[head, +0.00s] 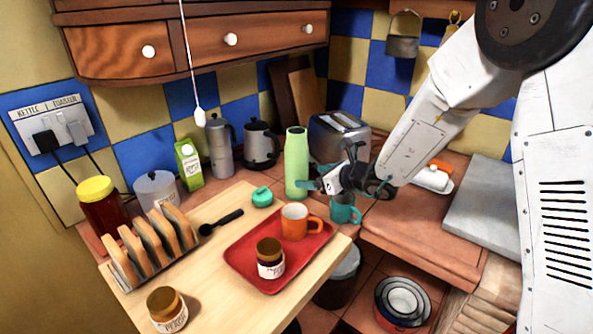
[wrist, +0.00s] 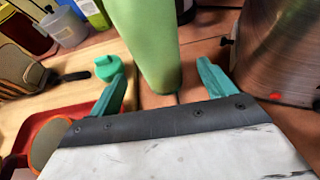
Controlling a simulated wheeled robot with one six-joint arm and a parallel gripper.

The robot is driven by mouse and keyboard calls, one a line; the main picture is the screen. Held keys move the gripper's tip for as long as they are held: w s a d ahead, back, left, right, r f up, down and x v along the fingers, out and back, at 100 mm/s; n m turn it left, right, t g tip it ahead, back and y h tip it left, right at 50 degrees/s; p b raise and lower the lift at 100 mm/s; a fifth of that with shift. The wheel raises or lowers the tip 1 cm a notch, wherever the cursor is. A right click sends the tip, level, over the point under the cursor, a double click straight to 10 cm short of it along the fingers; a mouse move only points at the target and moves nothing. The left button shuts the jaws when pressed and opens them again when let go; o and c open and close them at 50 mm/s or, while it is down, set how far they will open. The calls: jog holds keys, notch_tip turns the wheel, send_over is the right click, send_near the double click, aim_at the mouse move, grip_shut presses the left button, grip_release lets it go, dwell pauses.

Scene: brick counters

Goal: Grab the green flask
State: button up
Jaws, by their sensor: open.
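The green flask (head: 297,163) stands upright on the counter at the back, left of the toaster in the head view. In the wrist view the flask (wrist: 147,45) rises just ahead of my gripper, roughly between the lines of its two fingers. My gripper (wrist: 163,90) is open and empty, with its teal fingertips on either side of the flask's lower part. In the head view my gripper (head: 312,185) is beside the flask's lower right side. I cannot tell whether a finger touches it.
A silver toaster (head: 340,135) stands close on the right. A teal mug (head: 344,211) is below my gripper. A red tray (head: 245,255) holds an orange mug (head: 294,220) and a jar (head: 270,260). A teal lid-like piece (head: 262,197) lies left of the flask.

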aim_at(297, 174)
jog(key=x, duration=0.7)
jog(key=shift+a, duration=0.15)
jog(key=shift+s, duration=0.1)
jog(key=c, duration=1.2)
jog(key=shift+c, duration=1)
jog(key=shift+r, duration=0.15)
